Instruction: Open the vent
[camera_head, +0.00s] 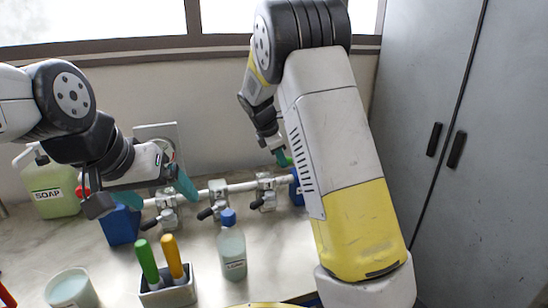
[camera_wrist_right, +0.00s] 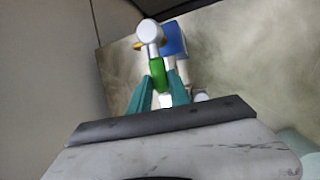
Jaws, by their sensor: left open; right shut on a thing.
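A pale pipe (camera_head: 240,187) with several valves with black handles runs between two blue blocks, the left one (camera_head: 122,226) and the right one (camera_head: 296,188). In the right wrist view a green grip (camera_wrist_right: 158,74) lies between the teal fingers of my right gripper (camera_wrist_right: 161,92), below a round white end (camera_wrist_right: 149,32). My right gripper is shut on the green grip; in the head view (camera_head: 284,158) my arm partly hides it. My left gripper (camera_head: 155,194) is open around the left end of the pipe, by the left blue block. Which part is the vent is not marked.
A soap bottle (camera_head: 50,190) stands at the back left. A blue-capped bottle (camera_head: 232,250), a holder (camera_head: 168,290) with green and orange handled tools, and a pale cup (camera_head: 72,290) stand in front. Grey cabinet doors (camera_head: 480,150) rise at the right.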

